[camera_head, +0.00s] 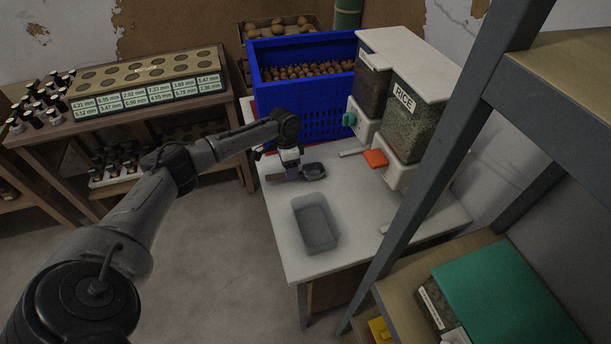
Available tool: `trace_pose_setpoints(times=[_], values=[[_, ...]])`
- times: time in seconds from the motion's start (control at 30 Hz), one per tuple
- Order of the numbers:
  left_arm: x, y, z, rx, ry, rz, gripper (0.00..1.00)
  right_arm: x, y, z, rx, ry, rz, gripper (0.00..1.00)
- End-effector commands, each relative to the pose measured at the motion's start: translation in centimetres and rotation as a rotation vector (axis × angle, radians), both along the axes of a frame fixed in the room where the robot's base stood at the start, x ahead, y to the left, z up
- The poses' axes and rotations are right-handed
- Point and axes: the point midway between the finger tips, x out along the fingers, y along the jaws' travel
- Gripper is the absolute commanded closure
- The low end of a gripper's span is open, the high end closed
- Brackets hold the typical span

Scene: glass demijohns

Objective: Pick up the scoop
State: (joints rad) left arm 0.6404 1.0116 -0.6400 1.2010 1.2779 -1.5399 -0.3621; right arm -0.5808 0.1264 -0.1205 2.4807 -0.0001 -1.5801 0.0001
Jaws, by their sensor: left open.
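A small dark grey scoop (314,170) lies on the white table (288,240), its bowl to the right. Its handle side is partly hidden by my left gripper (290,169). My left gripper is open and points down at the left end of the scoop, close above the tabletop. I cannot tell whether its fingers touch the handle. My right gripper is not in view.
An empty translucent grey tray (316,224) sits in front of the scoop. Rice dispensers (416,105) with an orange lever (375,158) stand to the right. A blue crate (318,122) is behind. A metal shelf post (440,150) rises at right.

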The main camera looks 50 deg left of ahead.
Motion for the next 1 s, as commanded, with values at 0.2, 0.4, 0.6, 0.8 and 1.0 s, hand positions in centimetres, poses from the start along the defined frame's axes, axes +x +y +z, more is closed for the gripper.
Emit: trace_pose_setpoints(times=[0.2, 0.4, 0.6, 0.8, 1.0], values=[[-0.1, -0.4, -2.5, -0.001, 0.001, 0.000, 0.46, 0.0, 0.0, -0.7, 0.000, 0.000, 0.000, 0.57], [-0.1, -0.4, -2.5, 0.000, 0.000, 0.000, 0.46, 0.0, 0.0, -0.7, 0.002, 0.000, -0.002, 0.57], [-0.1, -0.4, -2.5, 0.000, 0.000, 0.000, 0.64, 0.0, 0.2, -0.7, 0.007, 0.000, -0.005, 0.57], [-0.1, -0.4, -2.5, 0.000, 0.000, 0.000, 0.83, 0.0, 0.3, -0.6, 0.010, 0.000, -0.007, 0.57], [-0.1, -0.4, -2.5, 0.000, 0.000, 0.000, 1.00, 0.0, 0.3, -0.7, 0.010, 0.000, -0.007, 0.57]])
